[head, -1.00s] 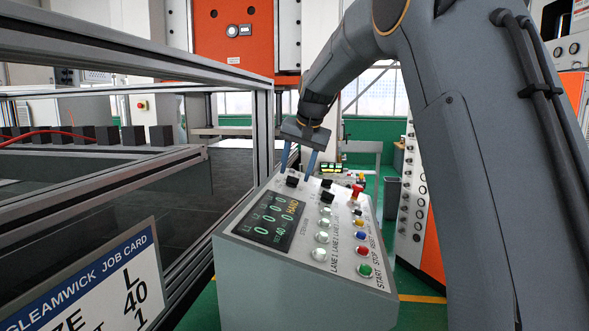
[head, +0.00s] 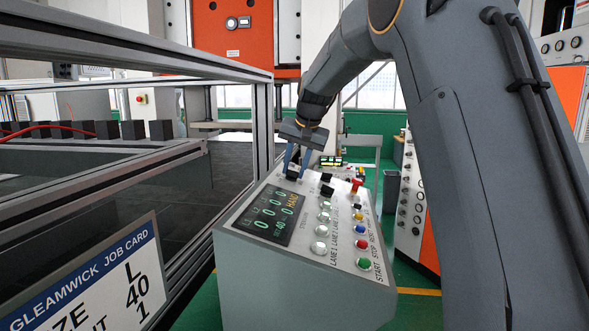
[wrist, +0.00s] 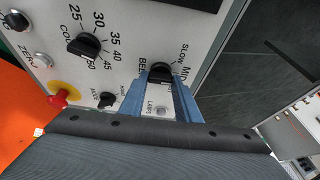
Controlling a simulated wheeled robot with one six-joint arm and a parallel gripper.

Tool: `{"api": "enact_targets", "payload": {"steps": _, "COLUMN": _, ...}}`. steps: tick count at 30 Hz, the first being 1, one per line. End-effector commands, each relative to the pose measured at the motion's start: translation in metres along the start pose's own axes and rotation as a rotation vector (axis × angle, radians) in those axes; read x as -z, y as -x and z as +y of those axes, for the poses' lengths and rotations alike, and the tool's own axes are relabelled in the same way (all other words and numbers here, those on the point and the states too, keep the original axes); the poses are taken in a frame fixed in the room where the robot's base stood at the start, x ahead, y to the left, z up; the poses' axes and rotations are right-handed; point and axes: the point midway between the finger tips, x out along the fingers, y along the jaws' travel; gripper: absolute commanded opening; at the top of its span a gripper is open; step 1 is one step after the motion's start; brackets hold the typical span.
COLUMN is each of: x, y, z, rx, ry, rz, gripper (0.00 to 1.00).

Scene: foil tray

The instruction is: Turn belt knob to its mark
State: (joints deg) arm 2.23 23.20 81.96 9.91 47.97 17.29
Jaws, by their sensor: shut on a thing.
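The belt knob (wrist: 159,70) is black and sits on the light panel under the words SLOW and MID, beside lettering starting BEL. In the head view the belt knob (head: 293,172) is at the far left of the console top. My gripper (wrist: 162,76) has its two blue fingers on either side of the knob, shut on it. In the head view my gripper (head: 297,165) reaches down to the knob from above. The fingers hide part of the knob and its scale, so I cannot tell exactly where its pointer stands.
A numbered knob (wrist: 88,45) and a smaller mode knob (wrist: 107,99) sit near the belt knob. A red button (wrist: 60,96) has a yellow surround. The console display (head: 266,212) is lit. A job card (head: 92,278) and metal frame (head: 262,130) stand left.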

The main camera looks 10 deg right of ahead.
Motion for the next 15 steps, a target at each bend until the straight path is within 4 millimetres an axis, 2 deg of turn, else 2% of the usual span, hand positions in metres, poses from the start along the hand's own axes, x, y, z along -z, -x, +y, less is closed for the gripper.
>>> {"api": "enact_targets", "payload": {"steps": 8, "x": 0.0004, "y": -0.0024, "z": 0.0026, "rx": 0.056, "ry": 0.133, "rz": 0.002, "gripper": 0.07}}
{"api": "enact_targets", "payload": {"steps": 15, "x": 0.0012, "y": -0.0035, "z": 0.0046, "rx": 0.137, "ry": 0.327, "rz": 0.003, "gripper": 0.07}}
